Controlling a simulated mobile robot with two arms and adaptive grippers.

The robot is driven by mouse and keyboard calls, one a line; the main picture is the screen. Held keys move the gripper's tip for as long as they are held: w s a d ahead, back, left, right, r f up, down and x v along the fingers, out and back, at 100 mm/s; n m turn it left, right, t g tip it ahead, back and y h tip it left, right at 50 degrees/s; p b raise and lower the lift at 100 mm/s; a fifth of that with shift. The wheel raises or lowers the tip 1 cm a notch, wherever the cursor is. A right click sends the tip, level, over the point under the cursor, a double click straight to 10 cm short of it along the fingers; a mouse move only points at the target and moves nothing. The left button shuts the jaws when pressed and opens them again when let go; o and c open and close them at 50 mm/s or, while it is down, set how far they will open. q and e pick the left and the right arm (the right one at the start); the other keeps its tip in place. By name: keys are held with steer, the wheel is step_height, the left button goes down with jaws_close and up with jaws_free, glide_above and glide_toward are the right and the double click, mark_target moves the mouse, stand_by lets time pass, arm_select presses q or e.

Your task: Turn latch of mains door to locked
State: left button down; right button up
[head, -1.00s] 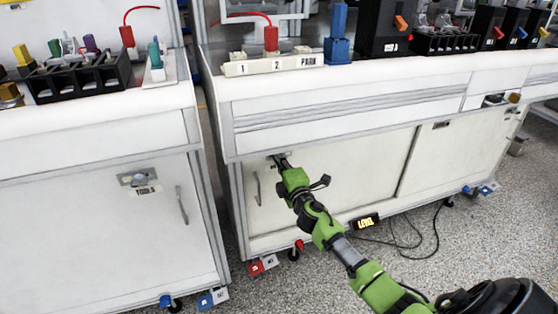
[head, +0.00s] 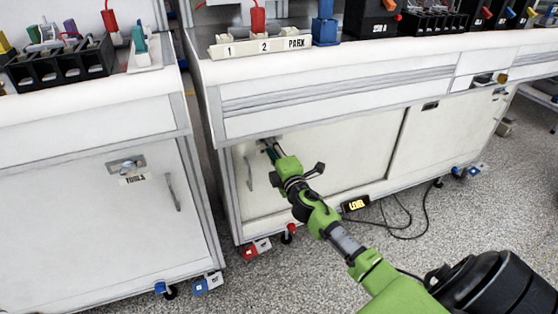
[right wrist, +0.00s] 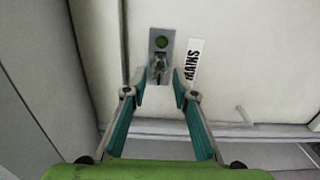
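The mains door (head: 330,165) is shut, a white panel on the right bench. Its metal latch plate (right wrist: 152,47) shows in the right wrist view, beside a label reading MAINS (right wrist: 193,62). A green mark shows on the plate, with the small latch knob (right wrist: 158,66) beyond it towards my fingers. My right gripper (right wrist: 160,88) is open, its two teal fingers on either side of the knob with gaps visible. Whether a fingertip touches the plate is unclear. In the head view my right gripper (head: 268,149) covers most of the latch. My left gripper is not in view.
The mains door's bar handle (head: 249,173) is left of the latch. A left cabinet has a TOOLS latch plate (head: 126,166). A black box with a lit yellow display (head: 355,204) and cables lie under the bench.

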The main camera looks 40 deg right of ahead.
steer(key=v, duration=1)
steer(key=shift+w+a, duration=0.1)
